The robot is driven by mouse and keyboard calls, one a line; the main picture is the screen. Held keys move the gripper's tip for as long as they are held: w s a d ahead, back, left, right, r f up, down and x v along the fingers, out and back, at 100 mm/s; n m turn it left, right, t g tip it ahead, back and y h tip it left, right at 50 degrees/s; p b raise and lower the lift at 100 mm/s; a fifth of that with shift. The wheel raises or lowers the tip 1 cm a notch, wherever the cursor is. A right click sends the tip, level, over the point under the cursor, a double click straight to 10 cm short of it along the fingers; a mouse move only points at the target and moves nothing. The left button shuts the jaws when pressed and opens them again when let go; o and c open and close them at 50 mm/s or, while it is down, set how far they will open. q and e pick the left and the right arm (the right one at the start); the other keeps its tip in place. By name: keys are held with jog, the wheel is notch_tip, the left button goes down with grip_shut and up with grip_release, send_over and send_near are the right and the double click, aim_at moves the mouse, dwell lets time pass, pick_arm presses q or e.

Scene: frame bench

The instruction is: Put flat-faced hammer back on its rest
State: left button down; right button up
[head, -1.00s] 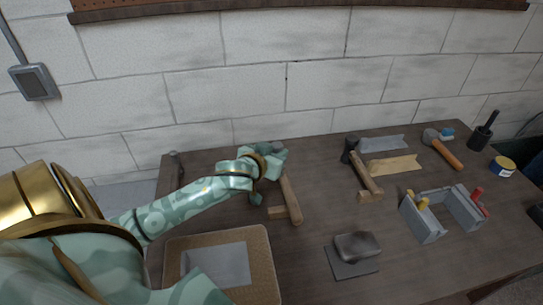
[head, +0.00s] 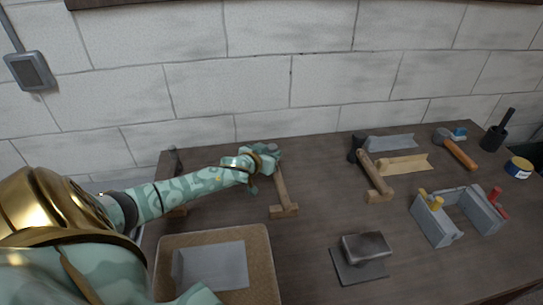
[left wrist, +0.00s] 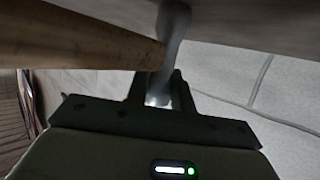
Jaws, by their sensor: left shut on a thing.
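A hammer with a grey metal head and a pale wooden handle (head: 280,184) is at the middle of the bench. My left gripper (head: 267,157) is shut on it at its head end, and the gripper covers much of the head. The handle's lower end is over or on a small wooden rest (head: 284,212); I cannot tell whether it touches. In the left wrist view the grey metal (left wrist: 173,28) is between the fingertips (left wrist: 160,88) of my left gripper, and the wooden handle (left wrist: 75,38) runs off to the left. My right gripper is out of view.
A black-headed hammer (head: 374,175) lies on another wooden rest to the right. A grey block (head: 366,248) and a cork-coloured tray (head: 263,277) are in front. A brick wall stands behind.

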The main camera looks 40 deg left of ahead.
pick_arm(q)
jog(key=shift+r, duration=0.1)
jog(key=c, duration=1.2)
grip_release()
jog(key=shift+s+d+r, duration=0.1)
jog(key=shift+s, duration=0.25)
jog(key=p+v, duration=0.3)
jog(key=v, duration=0.8)
jog(key=shift+s+r, duration=0.15)
jog(key=shift+s, duration=0.05)
